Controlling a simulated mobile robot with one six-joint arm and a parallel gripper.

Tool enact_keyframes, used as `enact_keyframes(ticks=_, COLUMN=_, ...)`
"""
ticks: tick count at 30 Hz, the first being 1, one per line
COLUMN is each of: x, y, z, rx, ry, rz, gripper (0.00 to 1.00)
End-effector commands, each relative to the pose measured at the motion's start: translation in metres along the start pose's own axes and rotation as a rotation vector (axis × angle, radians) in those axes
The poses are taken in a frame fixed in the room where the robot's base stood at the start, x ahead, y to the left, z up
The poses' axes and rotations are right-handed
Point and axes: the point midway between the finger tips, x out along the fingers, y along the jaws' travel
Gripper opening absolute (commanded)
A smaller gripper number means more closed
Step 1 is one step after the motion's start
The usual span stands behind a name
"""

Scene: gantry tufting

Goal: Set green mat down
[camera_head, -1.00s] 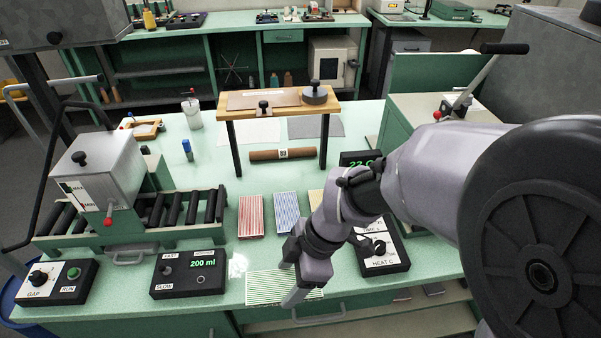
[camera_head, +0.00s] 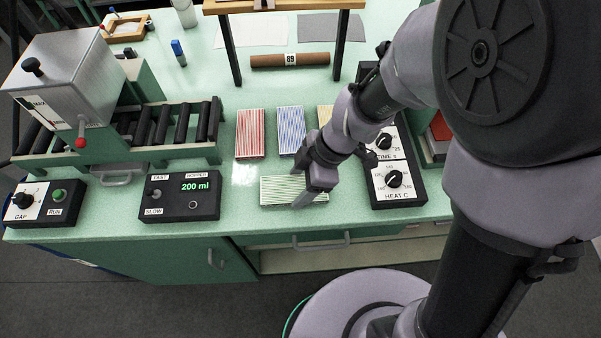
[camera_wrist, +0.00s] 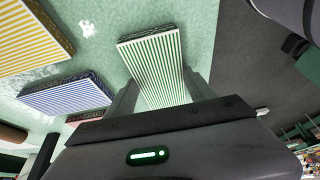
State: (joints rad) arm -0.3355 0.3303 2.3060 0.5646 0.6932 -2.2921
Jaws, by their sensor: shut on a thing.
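The green striped mat (camera_head: 285,189) lies flat at the front edge of the bench in the head view, its long side along that edge. My gripper (camera_head: 307,200) is at the mat's right part, pointing down. In the wrist view the green mat (camera_wrist: 155,65) runs between the two fingers (camera_wrist: 155,95), which are shut on its sides. Whether the mat's underside touches the bench top cannot be told.
A red striped mat (camera_head: 250,134), a blue striped mat (camera_head: 291,130) and a yellow mat (camera_head: 325,115) lie behind. The 200 ml box (camera_head: 180,197) stands left, the heat control box (camera_head: 396,185) right. Bare bench (camera_head: 235,205) shows left of the green mat.

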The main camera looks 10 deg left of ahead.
Motion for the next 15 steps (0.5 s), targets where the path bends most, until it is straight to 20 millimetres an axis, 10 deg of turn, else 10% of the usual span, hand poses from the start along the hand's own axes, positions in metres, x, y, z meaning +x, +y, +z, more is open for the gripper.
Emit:
enact_keyframes(ticks=6, x=0.0028, y=0.0001, z=0.0010, rx=0.001, ry=0.001, rz=0.000, gripper=0.23)
enact_keyframes(ticks=7, x=0.0018, y=0.0000, z=0.0006, rx=0.001, ry=0.001, rz=0.000, gripper=0.69)
enact_keyframes(ticks=9, x=0.0013, y=0.0000, z=0.0004, rx=0.001, ry=0.001, rz=0.000, gripper=0.82)
enact_keyframes(ticks=15, x=0.0011, y=0.0000, z=0.0004, rx=0.001, ry=0.001, rz=0.000, gripper=0.85)
